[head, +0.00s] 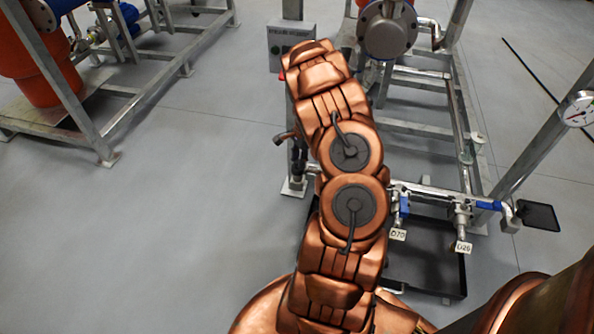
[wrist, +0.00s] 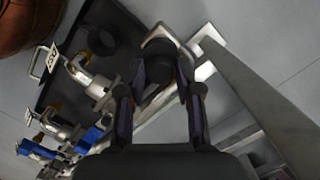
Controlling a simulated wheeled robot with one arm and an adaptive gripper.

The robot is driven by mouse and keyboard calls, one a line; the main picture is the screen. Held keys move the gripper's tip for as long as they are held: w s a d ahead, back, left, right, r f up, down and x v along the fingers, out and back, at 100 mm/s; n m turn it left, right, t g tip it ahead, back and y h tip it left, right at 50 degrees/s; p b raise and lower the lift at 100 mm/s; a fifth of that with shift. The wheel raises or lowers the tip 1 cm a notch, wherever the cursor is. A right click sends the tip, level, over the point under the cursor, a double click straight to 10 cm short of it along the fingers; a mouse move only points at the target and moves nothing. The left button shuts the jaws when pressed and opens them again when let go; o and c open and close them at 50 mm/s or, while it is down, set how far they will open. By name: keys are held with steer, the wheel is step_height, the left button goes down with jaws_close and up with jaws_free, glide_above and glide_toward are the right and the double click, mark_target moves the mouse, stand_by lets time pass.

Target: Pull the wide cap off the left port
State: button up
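In the wrist view a wide dark round cap (wrist: 160,64) sits at the end of the pipework, beside a pale post foot. I take it to be the cap on the left port; the port itself is hidden behind it. My gripper (wrist: 160,92) is open, with one finger on each side of the line to the cap. The cap shows between and just beyond the fingertips; I cannot tell whether they touch it. In the head view my arm hides most of the gripper and the port.
A grey post (wrist: 262,105) stands close on the right. Pipework with blue valve handles (wrist: 92,138) and white tags runs on the left over a black tray (head: 430,270). A dark round shape (wrist: 97,40) shows over the tray. Open floor (head: 180,220) lies left in the head view.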

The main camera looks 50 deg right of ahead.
steer(key=c, duration=0.5)
steer(key=shift+c, duration=0.2)
steer(key=shift+r, duration=0.2)
steer(key=shift+r+p, duration=0.85)
steer(key=shift+r, duration=1)
